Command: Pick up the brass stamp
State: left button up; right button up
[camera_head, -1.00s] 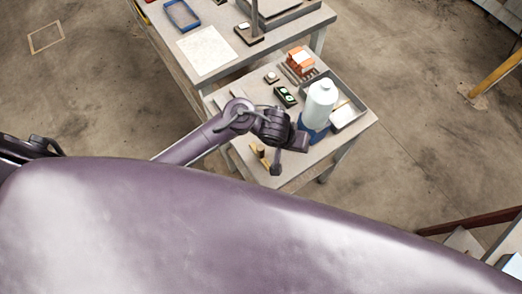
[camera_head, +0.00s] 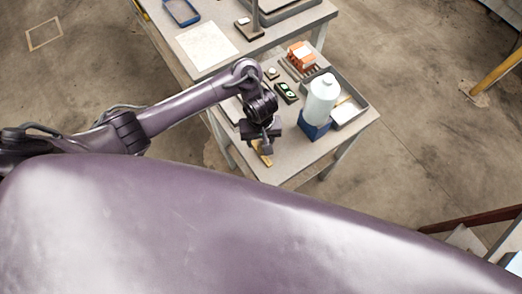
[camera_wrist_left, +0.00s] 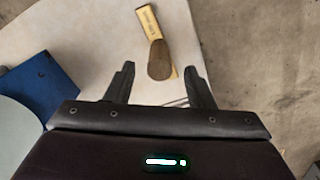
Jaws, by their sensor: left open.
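The brass stamp (camera_wrist_left: 149,24) lies on the grey table. In the left wrist view it is a narrow brass bar with lettering, with a rounded brown handle (camera_wrist_left: 159,61) rising toward the camera. My left gripper (camera_wrist_left: 160,68) is open, its two dark fingers apart. The handle shows between and just beyond the fingertips; I see no contact. In the head view my left gripper (camera_head: 265,147) hangs over the table's near end and hides most of the stamp (camera_head: 264,159); only a small yellowish part shows. My right gripper is not in view.
A pale bottle (camera_head: 322,100) in a blue holder (camera_head: 314,127) stands right of the gripper; the blue holder also shows in the left wrist view (camera_wrist_left: 47,84). Behind are a grey tray (camera_head: 361,120), a dark green-marked block (camera_head: 287,92) and an orange brick (camera_head: 301,54).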

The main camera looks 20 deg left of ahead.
pick_arm(q)
jog(key=f, duration=0.1)
jog(key=f+b, duration=0.1)
jog(key=f, duration=0.2)
jog(key=shift+s+d+b, duration=0.15)
jog(key=shift+s+b, duration=0.15)
jog(key=shift+b, duration=0.1)
jog(key=shift+f, duration=0.15)
jog(key=shift+w, duration=0.1)
grip_shut()
